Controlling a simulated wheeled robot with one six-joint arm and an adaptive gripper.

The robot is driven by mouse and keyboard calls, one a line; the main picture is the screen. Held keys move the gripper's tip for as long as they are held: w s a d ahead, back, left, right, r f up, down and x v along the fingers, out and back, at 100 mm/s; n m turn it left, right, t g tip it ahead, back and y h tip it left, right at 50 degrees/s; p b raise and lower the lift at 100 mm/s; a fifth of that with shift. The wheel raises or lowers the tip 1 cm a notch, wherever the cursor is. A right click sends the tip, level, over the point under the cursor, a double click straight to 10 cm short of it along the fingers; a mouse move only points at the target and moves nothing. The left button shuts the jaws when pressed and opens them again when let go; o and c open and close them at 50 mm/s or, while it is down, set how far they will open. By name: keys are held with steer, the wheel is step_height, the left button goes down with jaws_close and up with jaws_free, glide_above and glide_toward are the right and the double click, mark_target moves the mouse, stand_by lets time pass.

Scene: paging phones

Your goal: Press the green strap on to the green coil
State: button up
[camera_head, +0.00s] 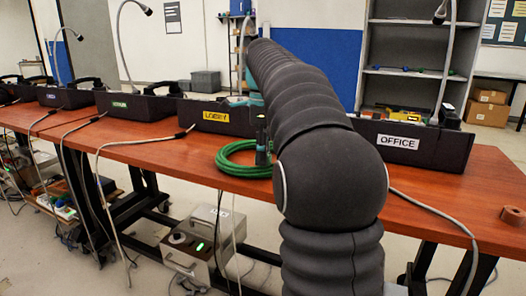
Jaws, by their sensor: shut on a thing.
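The green coil (228,162), a loop of several turns of cable, lies flat on the wooden table left of my arm. My gripper (263,158) points down at the coil's right side, its dark fingers small and partly covered by my arm. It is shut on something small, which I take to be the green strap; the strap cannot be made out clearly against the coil. I cannot tell whether the strap touches the coil.
Dark phone boxes labelled LOBBY (216,117) and OFFICE (398,142) line the table's back, with gooseneck microphones. A brown roll (513,215) lies at the right. A grey cable (430,208) crosses the right side. The table (150,150) is mostly clear left of the coil.

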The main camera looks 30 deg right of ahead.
steer(key=shift+f, duration=0.4)
stand_by(1.1)
steer(key=o, duration=1.4)
steer(key=shift+c, duration=0.2)
steer(key=shift+r, duration=0.1)
step_height(320, 180, up, 5)
steer(key=p, duration=0.5)
steer(key=shift+r, duration=1)
